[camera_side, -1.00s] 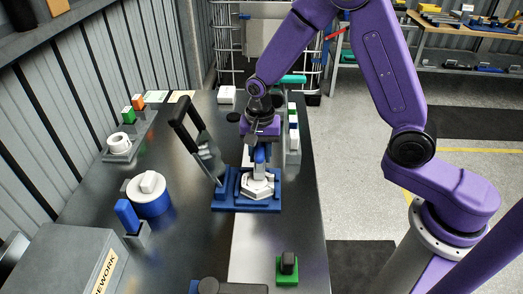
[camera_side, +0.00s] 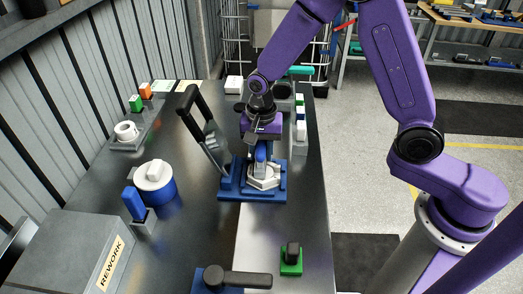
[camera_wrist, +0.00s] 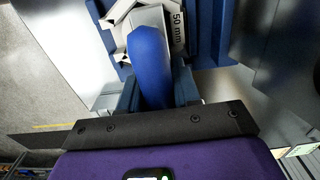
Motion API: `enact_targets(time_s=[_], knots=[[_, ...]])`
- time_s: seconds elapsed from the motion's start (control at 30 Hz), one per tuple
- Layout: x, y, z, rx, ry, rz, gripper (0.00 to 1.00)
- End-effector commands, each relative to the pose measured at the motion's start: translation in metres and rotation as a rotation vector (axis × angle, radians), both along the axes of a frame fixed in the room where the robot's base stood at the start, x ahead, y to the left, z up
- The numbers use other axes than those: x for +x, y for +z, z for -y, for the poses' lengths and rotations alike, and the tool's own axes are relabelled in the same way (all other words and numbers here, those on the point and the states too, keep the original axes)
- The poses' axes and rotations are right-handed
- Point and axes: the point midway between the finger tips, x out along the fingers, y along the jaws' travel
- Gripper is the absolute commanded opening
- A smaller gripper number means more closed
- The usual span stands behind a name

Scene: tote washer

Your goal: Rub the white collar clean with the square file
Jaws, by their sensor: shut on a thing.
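My gripper (camera_side: 261,140) is shut on a blue handle (camera_side: 261,155), taken to be the square file's. The handle also shows in the wrist view (camera_wrist: 150,65), between the jaws. A white six-sided piece (camera_side: 264,180), perhaps the white collar, sits in a blue fixture (camera_side: 238,193) right below the handle. I cannot tell whether the file touches it. In the wrist view, white faces (camera_wrist: 120,14) show beyond the handle, beside a "50 mm" label (camera_wrist: 178,30). A white ring (camera_side: 126,128) stands on a grey block at the left.
A black-handled lever (camera_side: 195,115) rises at the fixture's left. A blue pot with white lid (camera_side: 155,185), a blue block in a grey holder (camera_side: 134,205) and a REWORK box (camera_side: 60,250) stand left. A green-based block (camera_side: 291,262) is in front. Several small blocks stand right.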

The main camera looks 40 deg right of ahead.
Motion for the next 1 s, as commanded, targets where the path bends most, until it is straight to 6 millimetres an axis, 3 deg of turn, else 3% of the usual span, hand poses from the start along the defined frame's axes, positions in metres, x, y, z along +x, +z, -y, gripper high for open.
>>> enact_targets(time_s=[0.5, 1.0], knots=[[0.026, 0.0, 0.027, 0.0, -0.004, 0.0, 0.0], [0.021, 0.0, 0.021, 0.0, 0.001, 0.0, 0.0]])
